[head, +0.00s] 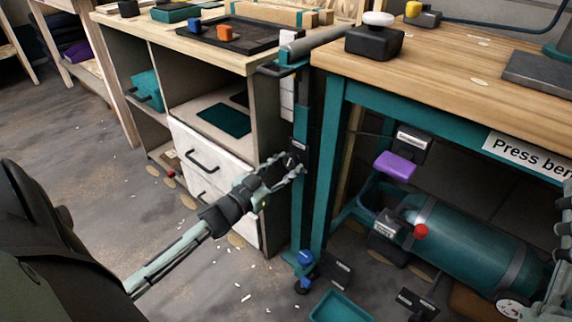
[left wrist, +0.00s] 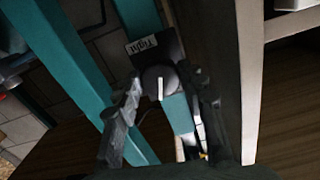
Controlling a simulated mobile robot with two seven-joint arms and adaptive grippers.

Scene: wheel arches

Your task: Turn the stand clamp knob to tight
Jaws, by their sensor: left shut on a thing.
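The stand clamp knob (left wrist: 157,80) is a dark round knob with a white pointer line. It sits on a dark clamp block (left wrist: 168,48) whose "Tight" label (left wrist: 142,45) is above and left of the knob in the left wrist view. The pointer line stands nearly upright in that view, not aimed straight at the label. My left gripper (head: 291,168) reaches the clamp on the teal stand post (head: 301,110). Its fingers (left wrist: 163,106) are shut on the knob, one on each side. A pale jointed part at the right edge of the head view seems to belong to my right gripper (head: 562,262).
The workbench (head: 455,70) is right of the post, and a drawer cabinet (head: 205,150) is left. A teal tank (head: 465,245) lies under the bench. A teal tray (head: 340,308) and small dark blocks are on the floor. Open floor lies at the left front.

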